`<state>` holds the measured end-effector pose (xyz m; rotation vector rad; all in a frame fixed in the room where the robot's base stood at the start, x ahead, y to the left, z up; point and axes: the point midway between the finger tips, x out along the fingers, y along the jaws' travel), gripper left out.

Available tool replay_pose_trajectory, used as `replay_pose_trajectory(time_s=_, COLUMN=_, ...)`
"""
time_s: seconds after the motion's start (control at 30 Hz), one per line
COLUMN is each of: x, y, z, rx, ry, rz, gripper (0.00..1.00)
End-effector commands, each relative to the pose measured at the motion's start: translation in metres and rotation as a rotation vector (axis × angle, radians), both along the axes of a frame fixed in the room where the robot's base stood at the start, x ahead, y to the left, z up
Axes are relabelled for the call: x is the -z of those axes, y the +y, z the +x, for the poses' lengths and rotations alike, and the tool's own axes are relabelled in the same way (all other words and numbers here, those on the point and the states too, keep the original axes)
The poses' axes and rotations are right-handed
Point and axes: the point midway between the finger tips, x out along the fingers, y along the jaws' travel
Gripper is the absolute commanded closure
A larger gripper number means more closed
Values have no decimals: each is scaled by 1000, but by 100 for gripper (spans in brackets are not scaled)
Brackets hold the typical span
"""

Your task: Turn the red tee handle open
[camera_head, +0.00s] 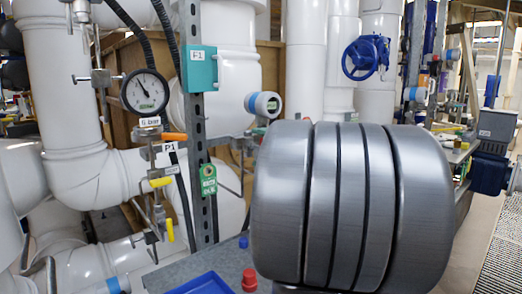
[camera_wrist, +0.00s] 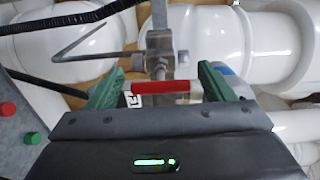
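The red tee handle (camera_wrist: 160,87) shows in the wrist view as a short red bar lying level across the picture, below a metal valve body and stem (camera_wrist: 160,55). My gripper (camera_wrist: 160,85) has two green fingers standing wide apart, one beyond each end of the bar. The gripper is open, with the bar seen between the fingers and a gap at each side. I cannot tell how far the bar is from the fingertips in depth. In the head view I do not see the red tee handle or my fingers; my large grey arm link covers the lower middle right.
White pipes (camera_head: 75,110) fill the left and back. A gauge (camera_head: 145,92), small yellow-handled valves (camera_head: 160,182) and a slotted steel post (camera_head: 196,130) stand left of my arm. A blue handwheel (camera_head: 366,57) is behind. A black hose (camera_wrist: 70,20) crosses the wrist view's upper left.

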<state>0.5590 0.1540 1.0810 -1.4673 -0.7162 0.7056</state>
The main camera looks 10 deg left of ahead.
Motion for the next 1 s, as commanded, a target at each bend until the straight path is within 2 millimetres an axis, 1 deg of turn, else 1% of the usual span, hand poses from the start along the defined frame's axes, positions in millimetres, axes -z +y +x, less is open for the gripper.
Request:
replay_pose_trajectory(time_s=0.23, x=0, y=-2, z=-1, rx=1, ry=0, rz=1, gripper=25)
replay_pose_trajectory(time_s=0.37, x=0, y=-11, z=-7, rx=3, ry=1, rz=1, gripper=25)
replay_pose_trajectory(time_s=0.8, x=-1, y=-75, z=-57, rx=6, ry=1, rz=1, gripper=25)
replay_pose_trajectory(time_s=1.0, x=0, y=-97, z=-75, rx=3, ry=1, rz=1, gripper=25)
